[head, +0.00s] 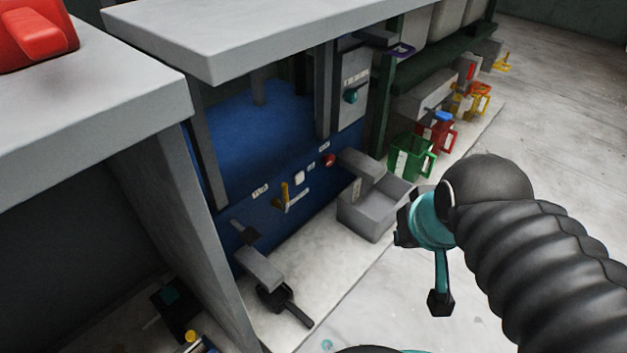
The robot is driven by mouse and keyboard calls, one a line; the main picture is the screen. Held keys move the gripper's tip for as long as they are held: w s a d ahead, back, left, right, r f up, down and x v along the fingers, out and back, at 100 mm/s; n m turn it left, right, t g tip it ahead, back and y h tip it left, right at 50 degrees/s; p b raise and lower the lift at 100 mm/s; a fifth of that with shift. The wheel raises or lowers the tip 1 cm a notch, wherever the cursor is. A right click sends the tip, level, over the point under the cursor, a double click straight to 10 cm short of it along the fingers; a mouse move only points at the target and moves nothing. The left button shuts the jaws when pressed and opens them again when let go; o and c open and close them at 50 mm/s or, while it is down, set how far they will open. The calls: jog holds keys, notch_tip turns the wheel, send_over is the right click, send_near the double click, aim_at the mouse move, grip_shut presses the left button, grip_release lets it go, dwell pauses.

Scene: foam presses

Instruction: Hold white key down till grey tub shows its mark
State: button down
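The white key (299,178) is a small pale square on the sloping blue panel, between a yellow lever and a red button. The grey tub (368,216) stands on the floor slab to the right of the panel, under a grey spout-like block (361,166). No mark can be made out in the tub from here. My gripper (422,250), teal and black, is in the air right of the tub in the picture, clear of the white key. One finger points down; the other is not clearly seen, so its opening cannot be told.
The panel also carries a red button (330,160) and a yellow lever (285,193). A grey bench top (270,35) overhangs it. Green (411,158), red and yellow jugs stand farther back. A grey arm-like fitting (260,268) juts out at front left. Floor at right is clear.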

aim_at(301, 179)
jog(key=w+a+f+m+g+y+p, duration=0.1)
jog(key=w+a+f+m+g+y, duration=0.2)
jog(key=w+a+f+m+y, duration=0.35)
jog(key=w+a+f+m+g+y+p, duration=0.25)
jog(key=w+a+m+y, duration=0.25)
jog(key=w+a+y, duration=0.3)
jog(key=w+d+f+m+t, duration=0.3)
jog(key=w+f+m+t, duration=0.1)
jog(key=w+f+m, duration=0.1)
jog(key=w+d+f+m+t+h+p, duration=0.1)
jog(key=w+d+f+m+t, duration=0.3)
jog(key=w+f+m, duration=0.1)
jog(key=w+d+f+m+t, duration=0.3)
jog(key=w+f+m+t, duration=0.1)
jog(key=f, duration=0.5)
jog(key=w+m, duration=0.1)
jog(key=w, duration=0.1)
jog(key=shift+w+d+t+h, duration=0.15)
jog(key=shift+w+t+h, duration=0.15)
jog(key=shift+t+h, duration=0.05)
jog(key=shift+r+m, duration=0.1)
jog(key=shift+m, duration=0.15)
jog(key=x, duration=1.4)
